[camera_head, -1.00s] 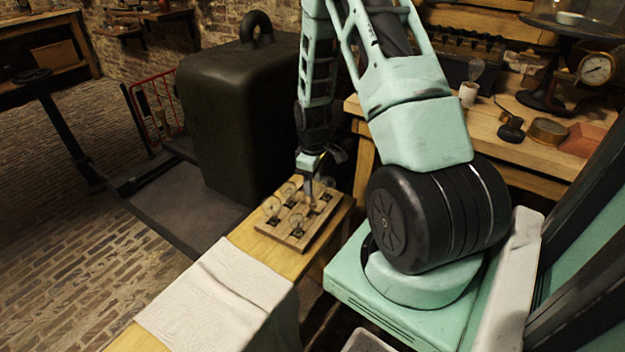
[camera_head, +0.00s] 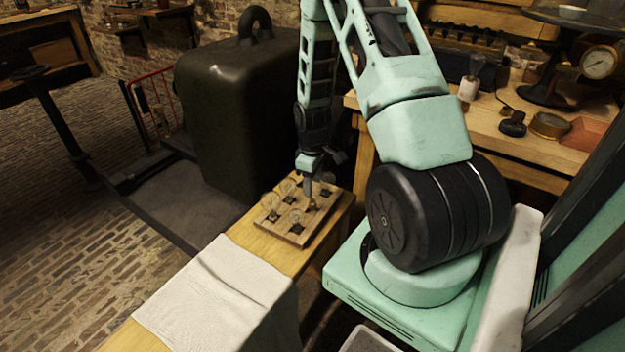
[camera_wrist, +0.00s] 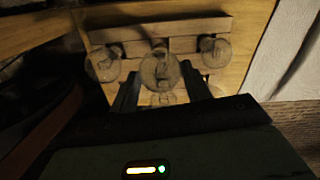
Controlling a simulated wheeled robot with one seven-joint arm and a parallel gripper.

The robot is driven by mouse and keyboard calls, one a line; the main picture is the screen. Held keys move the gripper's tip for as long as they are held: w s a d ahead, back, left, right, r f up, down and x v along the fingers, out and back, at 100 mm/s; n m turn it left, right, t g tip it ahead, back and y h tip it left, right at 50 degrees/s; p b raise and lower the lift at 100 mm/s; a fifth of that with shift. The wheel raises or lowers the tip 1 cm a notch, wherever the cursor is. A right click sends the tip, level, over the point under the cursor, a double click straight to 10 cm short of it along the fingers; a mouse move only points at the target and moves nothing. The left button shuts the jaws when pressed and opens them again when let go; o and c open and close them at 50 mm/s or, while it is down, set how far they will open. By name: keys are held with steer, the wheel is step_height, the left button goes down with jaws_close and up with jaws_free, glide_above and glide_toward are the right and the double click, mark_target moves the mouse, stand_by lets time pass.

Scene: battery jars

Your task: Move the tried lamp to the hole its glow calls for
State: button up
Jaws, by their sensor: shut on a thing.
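A wooden board (camera_head: 293,239) with dark square holes lies on the narrow wooden bench. Clear glass lamps stand in it, among them a left lamp (camera_head: 270,203), a rear lamp (camera_head: 288,188) and a front lamp (camera_head: 296,216). My gripper (camera_head: 311,194) is low over the board's right part. In the wrist view my gripper (camera_wrist: 160,78) is shut on a clear lamp (camera_wrist: 160,68). Other lamps show at left (camera_wrist: 103,65), right (camera_wrist: 215,52) and below, partly hidden. No glow shows clearly in any lamp. I cannot tell whether the held lamp's base is in a hole.
A white cloth (camera_head: 215,292) covers the near end of the bench (camera_head: 262,255). A large dark metal case (camera_head: 235,120) stands behind and left of the board. A workbench (camera_head: 490,125) at right holds a lamp in a white holder (camera_head: 467,90) and a gauge (camera_head: 598,63).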

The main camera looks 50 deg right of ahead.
steer(key=shift+f+b, duration=0.4)
steer(key=shift+f, duration=0.8)
stand_by(0.7)
steer(key=o, duration=1.2)
steer(key=shift+c, duration=0.2)
step_height(320, 180, up, 17)
steer(key=p, duration=0.3)
steer(key=shift+r, duration=0.2)
